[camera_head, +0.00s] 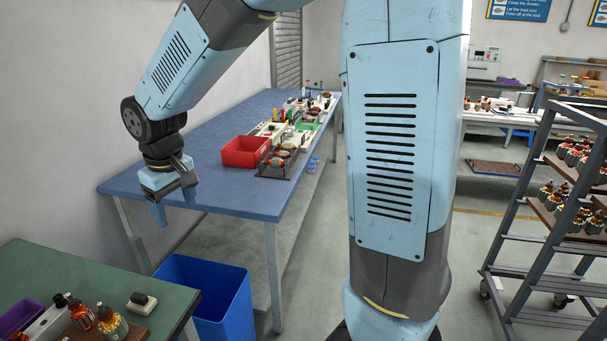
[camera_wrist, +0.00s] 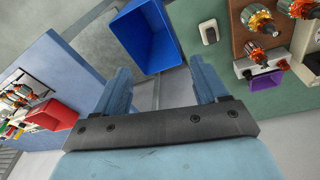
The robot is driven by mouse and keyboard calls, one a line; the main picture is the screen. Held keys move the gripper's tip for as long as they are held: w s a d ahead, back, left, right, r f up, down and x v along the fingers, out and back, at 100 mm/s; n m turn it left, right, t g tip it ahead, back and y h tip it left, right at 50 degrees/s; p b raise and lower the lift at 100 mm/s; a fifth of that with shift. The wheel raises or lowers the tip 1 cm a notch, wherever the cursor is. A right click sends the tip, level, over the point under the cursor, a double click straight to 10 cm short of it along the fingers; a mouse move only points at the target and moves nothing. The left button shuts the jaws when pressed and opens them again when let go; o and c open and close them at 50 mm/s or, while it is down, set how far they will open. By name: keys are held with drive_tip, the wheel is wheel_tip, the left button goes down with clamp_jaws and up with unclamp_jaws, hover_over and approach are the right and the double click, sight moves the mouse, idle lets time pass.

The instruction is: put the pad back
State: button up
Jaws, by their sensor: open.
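A small block with a dark top and a pale body, which may be the pad (camera_head: 142,301), lies on the green table (camera_head: 60,262) near its right edge. It also shows in the wrist view (camera_wrist: 208,32), at the top right of the picture. My gripper (camera_head: 175,208) is open and empty. It hangs in the air by the near left corner of the blue table (camera_head: 225,195), fingers down, apart from the block. In the wrist view my gripper (camera_wrist: 160,66) has its two fingers wide apart with nothing between them.
A blue bin (camera_head: 222,305) stands on the floor beside the green table. Copper-wound armatures (camera_head: 110,322) and a purple tray (camera_head: 18,318) sit near the block. A red bin (camera_head: 246,152) and parts are on the blue table. A rack (camera_head: 540,200) stands at the right.

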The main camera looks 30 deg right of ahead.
drive_tip(key=s+d+r+m+t, duration=0.2)
drive_tip(key=s+d+r, duration=0.3)
drive_tip(key=s+d, duration=0.4)
drive_tip(key=s+d+r+m+t, duration=0.1)
drive_tip(key=s+d+r+m, duration=0.3)
drive_tip(key=s+d, duration=0.4)
drive_tip(key=d+r, duration=0.1)
drive_tip(key=d, duration=0.3)
drive_tip(key=shift+s+d+r+m+t, duration=0.25)
drive_tip(key=shift+s+d+m+t, duration=0.15)
